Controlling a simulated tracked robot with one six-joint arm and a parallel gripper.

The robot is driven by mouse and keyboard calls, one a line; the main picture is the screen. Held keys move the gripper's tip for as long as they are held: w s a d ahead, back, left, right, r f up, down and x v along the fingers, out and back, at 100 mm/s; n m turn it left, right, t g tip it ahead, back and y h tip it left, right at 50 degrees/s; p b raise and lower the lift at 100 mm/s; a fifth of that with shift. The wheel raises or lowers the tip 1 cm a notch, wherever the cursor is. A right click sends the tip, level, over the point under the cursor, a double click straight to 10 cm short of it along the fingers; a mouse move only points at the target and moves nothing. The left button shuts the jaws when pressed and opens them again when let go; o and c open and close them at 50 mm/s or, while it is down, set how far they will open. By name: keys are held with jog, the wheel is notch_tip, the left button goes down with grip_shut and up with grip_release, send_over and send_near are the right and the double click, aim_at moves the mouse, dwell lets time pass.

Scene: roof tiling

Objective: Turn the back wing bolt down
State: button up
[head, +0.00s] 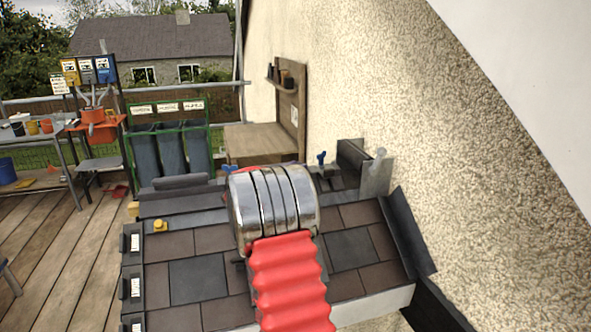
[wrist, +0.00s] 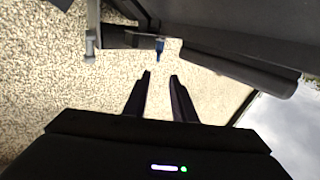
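A blue wing bolt (head: 321,158) stands upright at the roof's top edge, right of my arm in the head view. A second blue piece (head: 228,169), probably another wing bolt, shows left of my arm. I cannot tell for sure which is the back one. In the wrist view one blue wing bolt (wrist: 159,46) lies ahead of my fingertips, roughly in line with the gap between them, and apart from them. My gripper (wrist: 160,75) is open and empty. In the head view my arm hides the gripper.
The tiled roof (head: 197,280) fills the front. A grey metal post (head: 375,170) stands right of the bolt, and shows in the wrist view too (wrist: 91,40). A dark ridge piece (wrist: 240,70) lies close by. The pebbled wall (head: 450,190) bounds the right side.

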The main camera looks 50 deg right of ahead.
jog(key=shift+s+d, duration=0.2)
jog(key=shift+c, duration=0.6)
jog(key=shift+m+g+h, duration=0.4)
jog(key=shift+m+g, duration=0.1)
jog(key=shift+m, duration=0.3)
jog(key=s+d+r, duration=0.1)
jog(key=s, duration=0.1)
jog(key=s+d+r, duration=0.1)
jog(key=s+d, duration=0.1)
jog(key=s+d+r, duration=0.1)
jog(key=s, duration=0.2)
jog(key=shift+d, duration=0.15)
grip_shut()
jog(key=f+m+t, duration=0.1)
jog(key=m, duration=0.3)
jog(key=s+a+f+m+t+y, duration=0.1)
jog(key=m+t, duration=0.1)
jog(key=m, duration=0.3)
jog(key=s+f+m+t+y, duration=0.1)
jog(key=m+t, duration=0.1)
jog(key=m, duration=0.2)
jog(key=shift+a+f+m, duration=0.3)
jog(key=shift+f, duration=0.05)
